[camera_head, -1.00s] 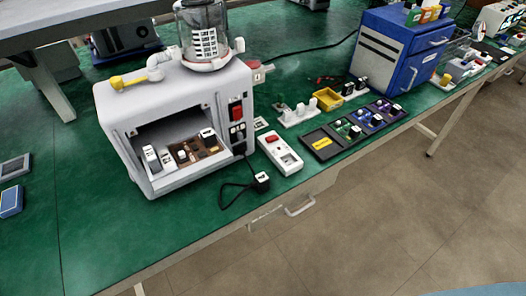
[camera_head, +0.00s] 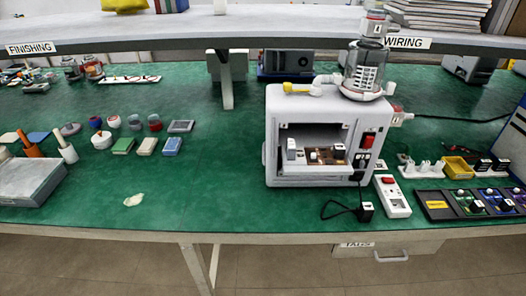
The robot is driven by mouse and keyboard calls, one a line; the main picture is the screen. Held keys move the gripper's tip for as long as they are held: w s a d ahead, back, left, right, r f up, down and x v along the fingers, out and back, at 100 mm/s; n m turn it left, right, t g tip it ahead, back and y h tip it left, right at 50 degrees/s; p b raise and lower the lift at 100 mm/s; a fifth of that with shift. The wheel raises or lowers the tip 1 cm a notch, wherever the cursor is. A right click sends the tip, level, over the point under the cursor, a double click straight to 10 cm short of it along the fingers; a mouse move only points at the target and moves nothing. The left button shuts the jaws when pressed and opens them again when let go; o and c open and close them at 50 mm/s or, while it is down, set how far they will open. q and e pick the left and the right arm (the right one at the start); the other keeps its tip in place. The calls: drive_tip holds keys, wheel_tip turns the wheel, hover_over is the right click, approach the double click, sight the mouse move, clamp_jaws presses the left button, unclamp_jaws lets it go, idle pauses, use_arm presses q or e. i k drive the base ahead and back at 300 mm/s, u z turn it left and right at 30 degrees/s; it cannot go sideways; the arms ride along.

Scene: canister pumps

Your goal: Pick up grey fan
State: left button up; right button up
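I cannot make out a thing that is clearly a grey fan. A white pump machine (camera_head: 274,140) stands right of centre on the green table, with its front bay open and small parts inside. A clear canister (camera_head: 366,78) sits on its top. A dark boxy device (camera_head: 285,65) stands behind it under the shelf; its details are too small to tell. A small round grey item (camera_head: 70,128) lies at the left. Neither of my grippers is in view.
Colored blocks and jars (camera_head: 145,146) and a grey tray (camera_head: 30,185) lie at left. A power strip (camera_head: 392,197) and module tray (camera_head: 433,204) lie at right. A shelf (camera_head: 260,35) crosses above.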

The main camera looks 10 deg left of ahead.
sight(291, 147)
drive_tip(key=u, duration=1.65)
drive_tip(key=i, duration=1.1)
drive_tip(key=z, duration=1.95)
